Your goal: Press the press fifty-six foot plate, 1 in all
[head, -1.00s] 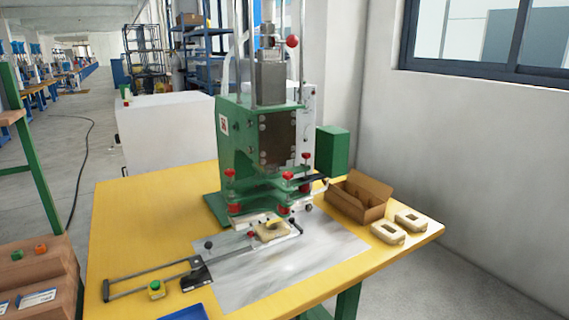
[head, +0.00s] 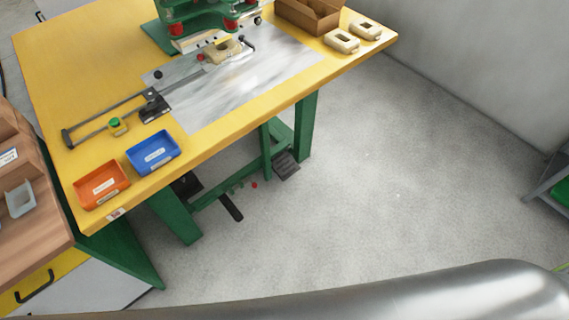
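The green press (head: 205,14) stands on the yellow table (head: 60,60) at the top of the head view, with only its lower part in frame. Under the table, a dark ribbed plate (head: 287,165) sits low beside the green table leg. A black bar-like pedal (head: 231,207) sticks out near the green lower rail. I cannot read a press number on either, so I cannot tell which is the press fifty-six foot plate. Neither gripper is in view, and nothing of mine is seen touching these parts.
An orange bin (head: 102,186) and a blue bin (head: 152,152) sit at the table's front edge. A cardboard box (head: 310,14) and two beige parts stand at the right. A wooden rack (head: 30,220) is at the left. The grey floor (head: 390,190) right of the table is clear.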

